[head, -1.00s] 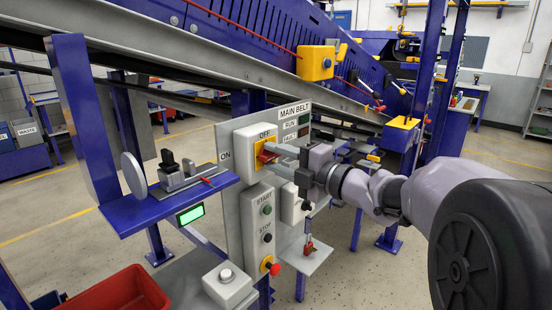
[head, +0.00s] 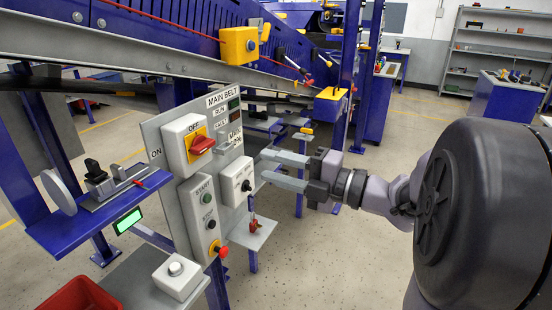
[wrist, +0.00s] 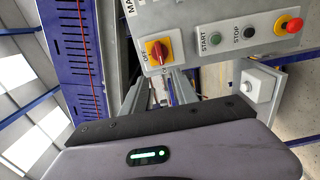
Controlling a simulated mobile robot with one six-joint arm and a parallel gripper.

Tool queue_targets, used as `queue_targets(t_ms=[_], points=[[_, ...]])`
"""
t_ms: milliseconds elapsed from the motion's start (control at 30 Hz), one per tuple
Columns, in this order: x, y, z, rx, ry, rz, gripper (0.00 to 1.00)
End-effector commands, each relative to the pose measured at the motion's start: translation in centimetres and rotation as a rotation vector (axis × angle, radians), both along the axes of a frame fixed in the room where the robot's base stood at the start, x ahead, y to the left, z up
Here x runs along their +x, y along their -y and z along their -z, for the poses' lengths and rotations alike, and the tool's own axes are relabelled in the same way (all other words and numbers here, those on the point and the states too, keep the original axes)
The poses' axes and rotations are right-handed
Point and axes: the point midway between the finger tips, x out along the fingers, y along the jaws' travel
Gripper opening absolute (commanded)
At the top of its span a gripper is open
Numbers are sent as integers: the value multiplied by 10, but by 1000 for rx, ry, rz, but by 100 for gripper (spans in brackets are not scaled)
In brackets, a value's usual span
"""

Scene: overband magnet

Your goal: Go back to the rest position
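My gripper (head: 272,169) is open and empty in the head view. Its two grey fingers point left toward the main belt panel (head: 152,137), with a visible gap between them. The fingers are apart from the red rotary switch (head: 201,145) on its yellow plate. This switch also shows in the wrist view (wrist: 158,52), beyond the fingers. My arm reaches in from the right in the head view.
Below the switch is a start/stop box (head: 206,212) with a red emergency button (head: 222,251). A small selector box (head: 238,182) is beside it. A blue shelf (head: 85,219) stands left, and a red bin (head: 80,294) is lower left. Open floor lies right.

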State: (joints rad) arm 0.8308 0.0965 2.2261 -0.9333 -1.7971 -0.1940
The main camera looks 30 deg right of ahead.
Motion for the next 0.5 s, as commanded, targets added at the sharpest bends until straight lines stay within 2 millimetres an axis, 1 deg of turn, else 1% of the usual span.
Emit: queue_targets(t_ms=[133,500], points=[[-7,5,0,0,0,-1,35],[-7,5,1,1,-1,0,35]])
